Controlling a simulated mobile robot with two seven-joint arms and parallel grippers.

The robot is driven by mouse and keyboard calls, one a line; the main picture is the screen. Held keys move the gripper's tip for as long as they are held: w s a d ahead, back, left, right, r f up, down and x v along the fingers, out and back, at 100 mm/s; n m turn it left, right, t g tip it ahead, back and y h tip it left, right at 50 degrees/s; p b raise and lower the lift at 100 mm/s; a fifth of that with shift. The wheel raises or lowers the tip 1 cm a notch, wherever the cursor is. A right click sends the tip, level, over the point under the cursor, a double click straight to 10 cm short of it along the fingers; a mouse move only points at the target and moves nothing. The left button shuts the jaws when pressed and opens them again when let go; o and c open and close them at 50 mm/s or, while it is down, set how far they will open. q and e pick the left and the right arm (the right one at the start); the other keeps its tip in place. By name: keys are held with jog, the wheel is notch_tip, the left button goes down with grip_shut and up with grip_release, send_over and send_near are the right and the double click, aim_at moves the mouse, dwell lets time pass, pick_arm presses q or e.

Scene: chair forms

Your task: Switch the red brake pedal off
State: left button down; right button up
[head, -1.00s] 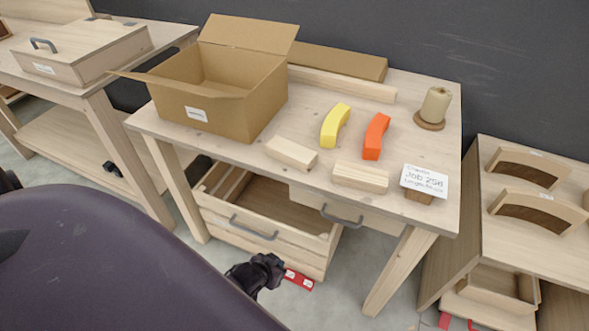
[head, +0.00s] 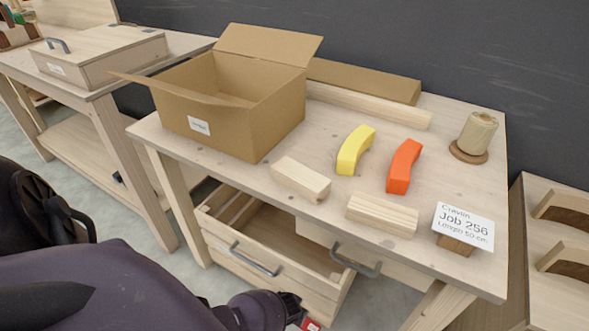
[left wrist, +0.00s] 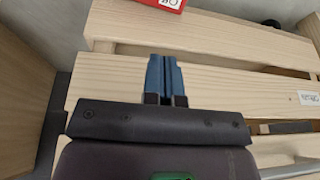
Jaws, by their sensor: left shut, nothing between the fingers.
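The red brake pedal (head: 311,325) is a small red piece with a white label on the floor, at the bottom edge of the head view and mostly cut off. In the left wrist view the red pedal (left wrist: 165,3) shows at the top edge, beyond the fingertips, its label too cut off to read surely. My left gripper (head: 292,306) is beside it in the head view, in front of the wooden crate. The blue fingers of my left gripper (left wrist: 165,72) are shut and empty, apart from the pedal in the picture. My right gripper is not in view.
The slatted wooden crate (head: 225,245) stands under the workbench (head: 235,175), close to my left gripper; its slats (left wrist: 220,45) fill much of the wrist view. The bench holds a cardboard box (head: 215,120), yellow and orange curved blocks and wood pieces. A second bench stands left.

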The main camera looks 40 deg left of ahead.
pick_arm(q)
jog(key=shift+w+f, duration=0.1)
jog(key=shift+f, duration=0.1)
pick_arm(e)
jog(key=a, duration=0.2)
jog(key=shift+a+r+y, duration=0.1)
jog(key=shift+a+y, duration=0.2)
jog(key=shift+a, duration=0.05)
pick_arm(q)
jog(key=shift+f, duration=0.1)
jog(key=b+x, duration=0.3)
jog(key=x, duration=0.1)
jog(key=s+b+x, duration=0.1)
jog(key=b+x, duration=0.2)
jog(key=x, duration=0.1)
jog(key=b+x, duration=0.3)
jog(key=x, duration=0.1)
jog(key=shift+s+a+f, duration=0.2)
jog(key=shift+s+a, duration=0.05)
jog(key=shift+s, duration=0.1)
jog(key=shift+a+f+b, duration=0.15)
jog(key=shift+f+b, duration=0.45)
jog(key=shift+b, duration=0.05)
jog(key=shift+w+f+b, duration=0.2)
jog(key=shift+w+b, duration=0.05)
jog(key=shift+b, duration=0.05)
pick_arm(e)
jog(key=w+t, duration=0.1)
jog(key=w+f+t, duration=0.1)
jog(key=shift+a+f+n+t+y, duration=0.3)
